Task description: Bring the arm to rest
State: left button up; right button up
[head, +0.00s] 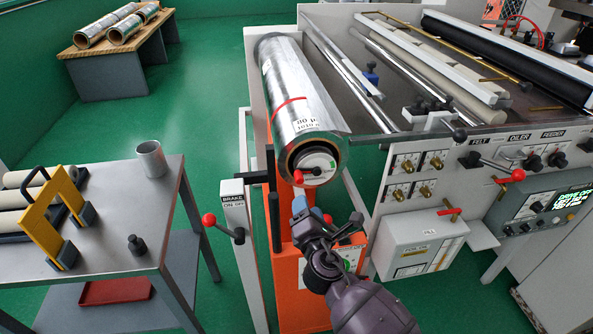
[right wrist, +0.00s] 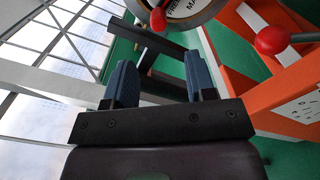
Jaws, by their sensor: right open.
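My right gripper (head: 301,207) reaches up from the bottom middle in the head view, just below the near end of a large silver foil roll (head: 290,95). In the right wrist view its two blue-grey fingers (right wrist: 161,82) stand apart with nothing held between them. A red-knobbed part (head: 299,177) at the roll's end sits just above the fingers in the head view. The fingertips look apart from it, though the exact gap is hard to judge. My left gripper is in neither view.
An orange stand (head: 300,285) and a brake post (head: 233,204) with a red-knobbed lever (head: 209,219) are close around the gripper. A machine panel (head: 440,165) stands right. A grey table (head: 115,215) with a cup (head: 150,160) stands left. Green floor lies between.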

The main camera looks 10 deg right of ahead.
jog(key=s+d+f+m+g, duration=0.2)
jog(key=s+d+f+m, duration=0.2)
jog(key=s+d+m, duration=0.2)
jog(key=s+d+f+m+g, duration=0.2)
jog(key=s+d+f+m, duration=0.3)
jog(key=s+m, duration=0.5)
jog(key=s+d+f+m+g, duration=0.2)
jog(key=s+d+f+m, duration=0.3)
jog(key=s+m, duration=0.3)
jog(key=shift+s+d+m+h, duration=0.4)
jog(key=shift+s+d, duration=0.5)
